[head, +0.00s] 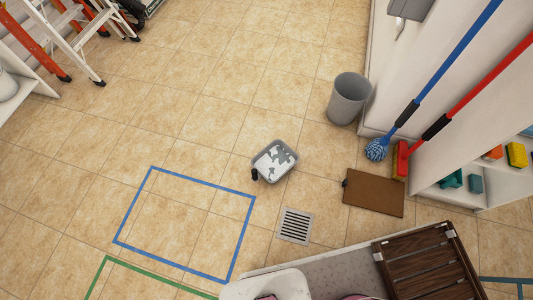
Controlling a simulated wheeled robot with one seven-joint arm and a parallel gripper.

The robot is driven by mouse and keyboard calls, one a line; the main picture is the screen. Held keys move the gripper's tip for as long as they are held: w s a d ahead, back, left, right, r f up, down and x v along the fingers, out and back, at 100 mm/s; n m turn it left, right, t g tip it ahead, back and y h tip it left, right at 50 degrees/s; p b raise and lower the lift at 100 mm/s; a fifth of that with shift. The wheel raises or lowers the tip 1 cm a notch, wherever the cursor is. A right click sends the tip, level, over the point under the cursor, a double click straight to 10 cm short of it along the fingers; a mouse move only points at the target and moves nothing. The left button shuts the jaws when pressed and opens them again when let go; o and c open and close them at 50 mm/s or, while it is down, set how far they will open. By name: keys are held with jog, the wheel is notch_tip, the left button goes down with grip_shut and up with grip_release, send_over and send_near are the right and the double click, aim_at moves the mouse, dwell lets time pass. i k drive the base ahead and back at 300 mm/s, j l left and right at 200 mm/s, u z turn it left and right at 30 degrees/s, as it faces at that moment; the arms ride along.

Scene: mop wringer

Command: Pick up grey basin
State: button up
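The grey basin (289,153) sits on the tiled floor near the middle of the head view. It is small and rounded-rectangular, with patchy white and grey inside; I cannot tell whether that is water, foam or cloth. A small black part (255,174) shows at its lower left edge. My gripper is not in this view. Nothing covers the basin.
A grey bin (349,98), a blue mop (376,149), a red brush (400,160) and a brown board (373,193) are to the right. A floor drain (295,226) and a blue taped rectangle (210,192) lie below. Ladders (75,40) stand upper left.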

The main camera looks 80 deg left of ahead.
aim_at(272, 162)
jog(key=u, duration=3.4)
jog(key=i+j+z, duration=0.2)
jog(key=j, duration=0.7)
jog(key=j+z, duration=0.15)
jog(key=j, duration=0.8)
jog(key=j+z, duration=0.2)
jog(key=j, duration=0.75)
jog(key=j+z, duration=0.2)
jog(key=j, duration=0.75)
jog(key=k+j+z, duration=0.15)
jog(key=j, duration=0.75)
jog(key=i+l, duration=0.15)
